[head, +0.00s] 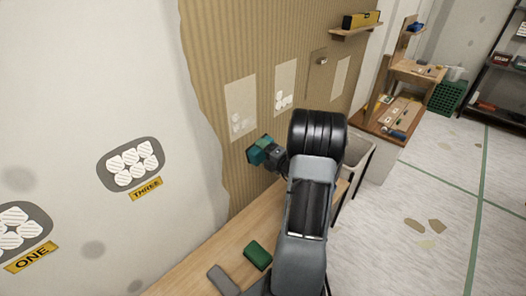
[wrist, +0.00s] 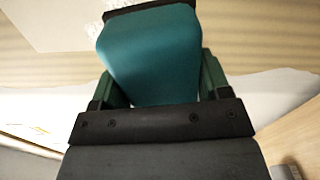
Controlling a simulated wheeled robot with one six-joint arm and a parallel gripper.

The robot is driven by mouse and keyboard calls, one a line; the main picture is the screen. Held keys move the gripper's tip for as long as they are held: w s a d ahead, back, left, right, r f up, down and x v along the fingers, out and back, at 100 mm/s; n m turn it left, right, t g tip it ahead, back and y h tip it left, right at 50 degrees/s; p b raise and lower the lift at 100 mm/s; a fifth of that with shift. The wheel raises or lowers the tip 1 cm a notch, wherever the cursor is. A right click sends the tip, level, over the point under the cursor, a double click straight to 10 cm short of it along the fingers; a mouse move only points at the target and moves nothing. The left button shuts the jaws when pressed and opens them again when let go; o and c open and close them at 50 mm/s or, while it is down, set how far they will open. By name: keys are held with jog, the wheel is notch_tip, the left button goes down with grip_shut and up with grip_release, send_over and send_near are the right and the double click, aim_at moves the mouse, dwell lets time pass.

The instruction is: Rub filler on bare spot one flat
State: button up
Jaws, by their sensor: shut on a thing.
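Bare spot one (head: 44,221) is a grey patch on the pale wall at the far left, with several white hatched filler blobs (head: 11,218) and a yellow "ONE" label (head: 31,257). The left part is cut off by the picture edge. My gripper (head: 268,153) is far to the right of it, in front of the striped brown wall. It is shut on a teal block (wrist: 152,55) with a dark far edge, also seen in the head view (head: 258,150). I cannot tell whether the block touches the wall.
A similar patch, three (head: 108,177), also bears filler blobs. A wooden bench (head: 211,258) runs below the wall, with a green block (head: 257,254) and a grey block (head: 222,280) on it. Pale panels (head: 240,94) are on the brown wall. Floor at right is mostly clear.

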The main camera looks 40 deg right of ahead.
aim_at(240, 123)
jog(key=shift+r, duration=0.1)
jog(key=shift+w+a, duration=0.25)
jog(key=shift+w, duration=1.35)
jog(key=shift+w+a, duration=0.2)
jog(key=shift+w, duration=1.35)
jog(key=shift+w+a, duration=0.15)
jog(key=shift+w, duration=1.1)
dwell(2.2)
jog(key=shift+r, duration=1.85)
jog(key=shift+r, duration=0.1)
jog(key=shift+r, duration=1.4)
